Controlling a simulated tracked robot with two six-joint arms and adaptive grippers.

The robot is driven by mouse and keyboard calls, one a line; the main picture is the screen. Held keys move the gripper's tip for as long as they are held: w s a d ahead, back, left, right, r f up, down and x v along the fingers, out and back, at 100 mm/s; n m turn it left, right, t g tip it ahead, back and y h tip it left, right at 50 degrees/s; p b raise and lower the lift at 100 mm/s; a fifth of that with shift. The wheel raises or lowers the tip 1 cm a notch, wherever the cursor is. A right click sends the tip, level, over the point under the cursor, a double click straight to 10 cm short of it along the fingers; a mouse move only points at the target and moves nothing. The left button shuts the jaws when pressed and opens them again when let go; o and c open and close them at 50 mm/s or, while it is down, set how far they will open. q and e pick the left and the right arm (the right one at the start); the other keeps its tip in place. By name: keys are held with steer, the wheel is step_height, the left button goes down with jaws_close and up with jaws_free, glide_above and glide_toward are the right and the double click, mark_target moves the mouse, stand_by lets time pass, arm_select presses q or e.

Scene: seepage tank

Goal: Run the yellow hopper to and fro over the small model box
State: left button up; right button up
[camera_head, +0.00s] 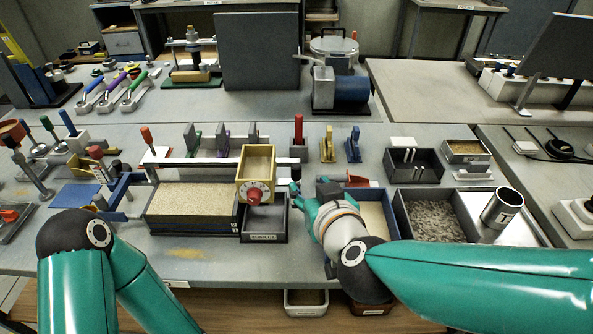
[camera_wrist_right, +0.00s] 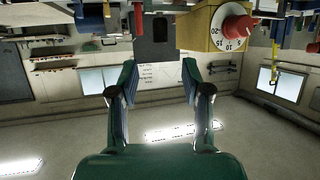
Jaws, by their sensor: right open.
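The yellow hopper (camera_head: 257,165), with a white dial and red knob (camera_head: 255,194), sits on the pale horizontal rail at the right end of the small model box (camera_head: 193,224). The box is filled level with sand. The hopper's dial face also shows at the top right of the right wrist view (camera_wrist_right: 228,28). My right gripper (camera_head: 305,194) is just right of the hopper, apart from it. In the right wrist view its two fingers (camera_wrist_right: 158,80) are spread with nothing between them. My left arm shows at lower left, but its gripper is out of view.
A dark labelled tray (camera_head: 264,238) stands under and right of the hopper. A blue bin of sand (camera_head: 372,215) and a gravel bin (camera_head: 435,215) stand to the right, partly behind my right arm. A metal cylinder (camera_head: 502,209) stands beyond. Upright tools line the back.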

mark_target(298, 171)
steer(key=b+x, duration=0.1)
steer(key=x, duration=1)
steer(key=shift+w+a, duration=0.1)
steer(key=shift+w, duration=0.05)
steer(key=shift+c, duration=0.3)
jaws_close()
